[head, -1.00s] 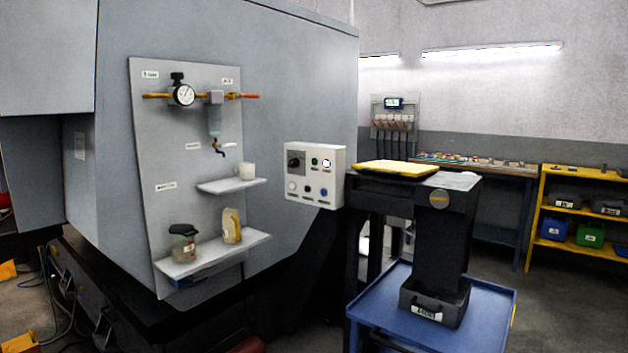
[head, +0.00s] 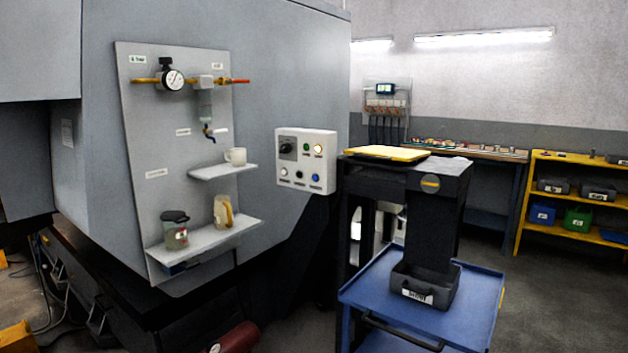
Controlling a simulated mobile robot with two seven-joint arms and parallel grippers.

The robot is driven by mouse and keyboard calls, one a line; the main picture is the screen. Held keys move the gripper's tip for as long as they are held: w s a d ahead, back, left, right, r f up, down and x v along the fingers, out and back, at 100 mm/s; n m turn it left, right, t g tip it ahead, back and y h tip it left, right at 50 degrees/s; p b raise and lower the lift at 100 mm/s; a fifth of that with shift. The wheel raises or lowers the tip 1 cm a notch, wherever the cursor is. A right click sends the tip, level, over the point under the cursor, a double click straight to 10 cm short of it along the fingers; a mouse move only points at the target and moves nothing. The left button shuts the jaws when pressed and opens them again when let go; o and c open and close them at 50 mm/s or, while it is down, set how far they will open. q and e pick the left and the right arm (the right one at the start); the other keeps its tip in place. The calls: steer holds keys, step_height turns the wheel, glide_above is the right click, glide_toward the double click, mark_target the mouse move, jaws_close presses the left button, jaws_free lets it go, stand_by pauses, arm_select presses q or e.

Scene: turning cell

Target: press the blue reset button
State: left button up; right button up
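A white control box (head: 306,160) is mounted at the right end of the grey machine's side in the head view. Its lower row holds a white button, a dark button and the blue button (head: 315,177) at the right. Its upper row has a dark rotary switch (head: 287,149), a small green button or lamp and a lit yellowish-white lamp (head: 318,149). The front of the blue button is uncovered. Neither of my grippers shows in the head view, so their states are hidden.
A grey panel (head: 150,215) with a gauge and two shelves stands left of the box. Right of it is a dark stand with a yellow-topped item (head: 388,152). A blue cart (head: 470,300) stands in front. A dark red cylinder (head: 235,338) shows at the bottom.

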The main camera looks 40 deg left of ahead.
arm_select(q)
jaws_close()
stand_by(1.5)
